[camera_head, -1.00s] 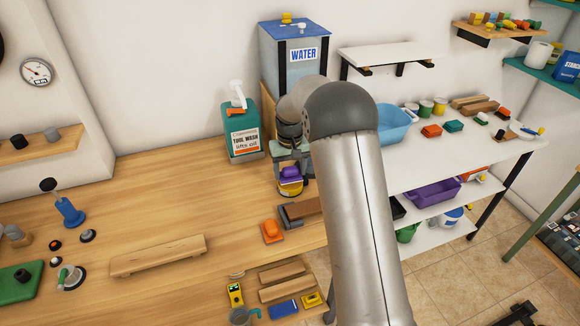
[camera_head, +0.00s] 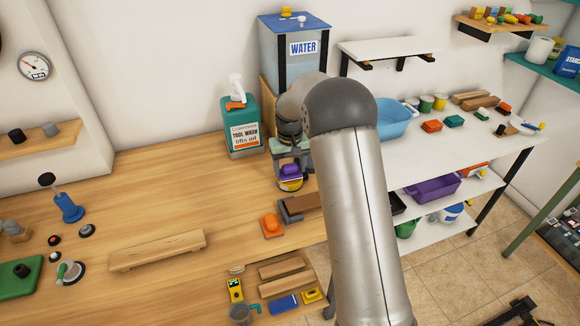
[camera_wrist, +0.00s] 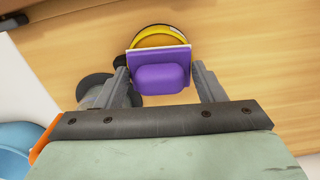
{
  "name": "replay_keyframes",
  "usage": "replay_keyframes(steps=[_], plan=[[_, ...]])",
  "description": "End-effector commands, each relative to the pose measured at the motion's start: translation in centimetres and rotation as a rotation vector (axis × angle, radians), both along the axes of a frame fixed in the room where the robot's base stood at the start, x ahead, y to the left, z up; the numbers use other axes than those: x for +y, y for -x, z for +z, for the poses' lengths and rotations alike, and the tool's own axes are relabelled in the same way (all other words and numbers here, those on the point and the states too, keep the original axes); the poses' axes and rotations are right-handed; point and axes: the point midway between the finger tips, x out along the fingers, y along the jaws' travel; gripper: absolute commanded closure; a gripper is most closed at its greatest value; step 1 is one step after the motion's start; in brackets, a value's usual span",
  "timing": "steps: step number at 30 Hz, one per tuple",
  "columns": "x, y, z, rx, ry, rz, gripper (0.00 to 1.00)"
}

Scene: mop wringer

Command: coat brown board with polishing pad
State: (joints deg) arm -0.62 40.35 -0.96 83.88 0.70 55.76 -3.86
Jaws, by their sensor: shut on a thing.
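My gripper (camera_wrist: 162,80) is shut on a purple polishing pad (camera_wrist: 158,77), which has a block handle and a flat pale-edged base. The pad (camera_head: 290,170) is also visible in the head view, low over the workbench. A round yellow tin (camera_wrist: 158,36) is directly by the pad's base. It also shows under the pad in the head view (camera_head: 290,185); I cannot tell whether they touch. A brown board (camera_head: 304,205) lies in a grey holder (camera_head: 292,217), just in front of the tin. My arm hides the board's right end.
An orange pad (camera_head: 271,225) sits left of the holder. Loose boards (camera_head: 282,270) lie at the front. The bench left of the holder is mostly clear.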

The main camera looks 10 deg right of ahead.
Motion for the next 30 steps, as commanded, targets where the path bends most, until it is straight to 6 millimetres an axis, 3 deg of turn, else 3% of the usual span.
replay_keyframes(steps=[30], plan=[[0.00, 0.01, -0.95, 0.000, 0.000, 0.000, 0.63]])
